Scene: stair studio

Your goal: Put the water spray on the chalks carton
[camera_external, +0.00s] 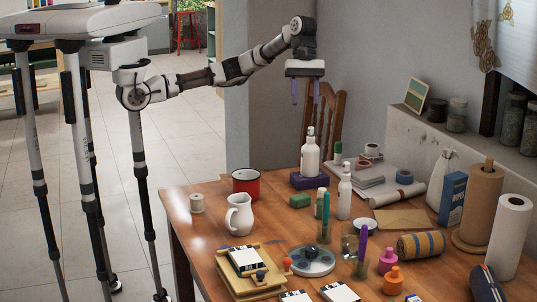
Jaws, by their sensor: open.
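A white bottle with a narrow top (311,158), which looks like the water spray, stands upright on a flat purple box (309,181), which may be the chalks carton. A second slim white spray-type bottle (344,198) stands on the table to the right and nearer. A third white spray-like bottle (442,172) stands by the wall. I cannot tell for sure which is the task's spray. My gripper (306,100) points down above the bottle on the purple box, open and empty, clear of the bottle's top.
A red mug (246,183), a white pitcher (239,215) and a small green block (299,201) stand near the purple box. Paper rolls (510,236) and a blue box (452,198) crowd the right. A wooden chair (326,120) stands behind the table.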

